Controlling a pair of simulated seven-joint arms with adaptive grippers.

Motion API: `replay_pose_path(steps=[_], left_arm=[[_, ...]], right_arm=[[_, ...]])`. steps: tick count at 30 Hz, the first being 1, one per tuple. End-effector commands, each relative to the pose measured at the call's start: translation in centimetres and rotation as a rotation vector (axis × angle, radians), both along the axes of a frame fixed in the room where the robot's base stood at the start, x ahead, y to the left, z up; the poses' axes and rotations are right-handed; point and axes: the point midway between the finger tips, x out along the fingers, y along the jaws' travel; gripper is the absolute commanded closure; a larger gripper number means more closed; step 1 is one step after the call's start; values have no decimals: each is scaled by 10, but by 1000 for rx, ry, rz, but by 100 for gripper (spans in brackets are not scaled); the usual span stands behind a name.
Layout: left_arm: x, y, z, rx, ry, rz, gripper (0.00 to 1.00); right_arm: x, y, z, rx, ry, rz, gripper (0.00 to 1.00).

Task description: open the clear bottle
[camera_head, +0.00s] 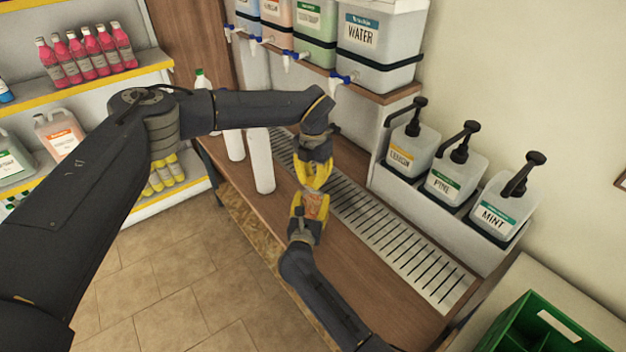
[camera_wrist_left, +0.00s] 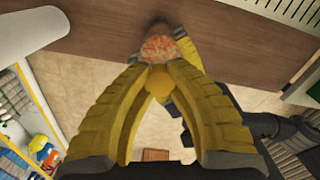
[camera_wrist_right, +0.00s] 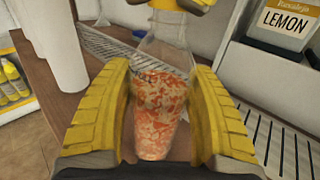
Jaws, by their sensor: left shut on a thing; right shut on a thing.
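The clear bottle (camera_wrist_right: 160,110) has an orange-and-white speckled lower part and a clear upper part. My right gripper (camera_head: 307,208) is shut around its body, one yellow finger on each side in the right wrist view. The bottle shows only as a small orange patch in the head view (camera_head: 314,206). My left gripper (camera_head: 316,178) is shut at the bottle's top end, its fingertips meeting there in the left wrist view (camera_wrist_left: 159,66). The cap is mostly hidden by the left fingers, so I cannot tell whether it is loose.
White cylinders (camera_head: 260,162) stand on the wooden counter beside a metal drain grate (camera_head: 400,245). Pump jugs (camera_head: 455,182) line the right, and tapped tanks (camera_head: 372,45) sit on a shelf behind. A green crate (camera_head: 540,325) is at the lower right.

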Motion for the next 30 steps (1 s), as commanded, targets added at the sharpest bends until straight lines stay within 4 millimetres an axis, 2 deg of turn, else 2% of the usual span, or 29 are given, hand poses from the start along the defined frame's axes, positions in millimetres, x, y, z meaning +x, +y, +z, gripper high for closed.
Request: replay_pose_path(steps=[30], left_arm=[[0, 1, 1, 2, 0, 1592, 100]], right_arm=[[0, 0, 0, 0, 1, 0, 100]])
